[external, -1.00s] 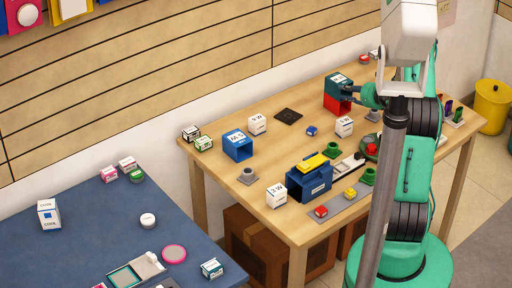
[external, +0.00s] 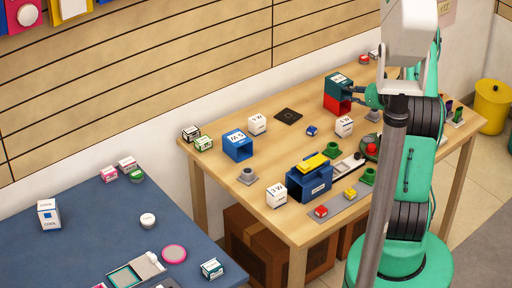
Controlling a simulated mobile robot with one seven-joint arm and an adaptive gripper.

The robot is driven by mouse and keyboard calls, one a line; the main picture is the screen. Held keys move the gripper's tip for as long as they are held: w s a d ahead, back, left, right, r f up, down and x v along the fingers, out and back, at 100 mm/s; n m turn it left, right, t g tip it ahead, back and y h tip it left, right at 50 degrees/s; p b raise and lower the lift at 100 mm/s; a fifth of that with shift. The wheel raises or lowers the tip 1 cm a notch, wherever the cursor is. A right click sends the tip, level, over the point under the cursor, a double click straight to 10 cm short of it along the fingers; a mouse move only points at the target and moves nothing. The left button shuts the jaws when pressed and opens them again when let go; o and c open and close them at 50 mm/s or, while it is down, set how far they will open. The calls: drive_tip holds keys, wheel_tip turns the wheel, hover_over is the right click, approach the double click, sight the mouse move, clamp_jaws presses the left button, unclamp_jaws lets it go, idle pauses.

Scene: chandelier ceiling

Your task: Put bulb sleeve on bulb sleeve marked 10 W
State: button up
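A dark teal bulb sleeve (external: 338,80) with a white label on top sits on a red bulb sleeve (external: 337,103) at the back of the wooden table. The two look stacked and roughly lined up. The label is too small to read. My gripper (external: 352,94) is at their right side, with its dark fingers close to the teal sleeve. I cannot tell whether the fingers touch it or how far apart they are. A blue sleeve (external: 238,146), whose label looks like "W 5", stands at the left of the table.
White marked cubes (external: 257,125) and (external: 344,127) stand around the stack. Bare wood lies left of the stack.

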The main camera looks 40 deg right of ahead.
drive_tip(key=w+a+r+n+g+y, duration=0.1)
drive_tip(key=a+r+n+y, duration=0.1)
drive_tip(key=a+r+n, duration=0.6)
drive_tip(key=a+r+n+g+y, duration=0.1)
drive_tip(key=a+r+y, duration=0.35)
drive_tip(key=a, duration=0.75)
drive_tip(key=s+a+r+n+g, duration=0.1)
drive_tip(key=s+a+r+n, duration=0.25)
drive_tip(key=a, duration=0.25)
drive_tip(key=s+a+r+n+g, duration=0.1)
drive_tip(key=s+a+r+n, duration=0.1)
drive_tip(key=a+r, duration=0.35)
drive_tip(key=s+a+r+n+g, duration=0.1)
drive_tip(key=s+a+r+n, duration=0.15)
drive_tip(key=a, duration=0.45)
drive_tip(key=s+a+r+n+g+h, duration=0.2)
drive_tip(key=s+a+r+n+g, duration=0.15)
drive_tip(key=s+a+n, duration=1)
drive_tip(key=s+d+r+n+h, duration=0.1)
drive_tip(key=s+n+h, duration=0.1)
drive_tip(key=s, duration=0.7)
drive_tip(key=s+d+r+n+h, duration=0.1)
drive_tip(key=s+n+h, duration=0.1)
drive_tip(key=s, duration=0.8)
drive_tip(key=shift+s+d+r+n+t, duration=0.15)
drive_tip(key=shift+d+r+n+t, duration=0.2)
drive_tip(key=shift+n, duration=0.4)
drive_tip(key=shift+h, duration=0.25)
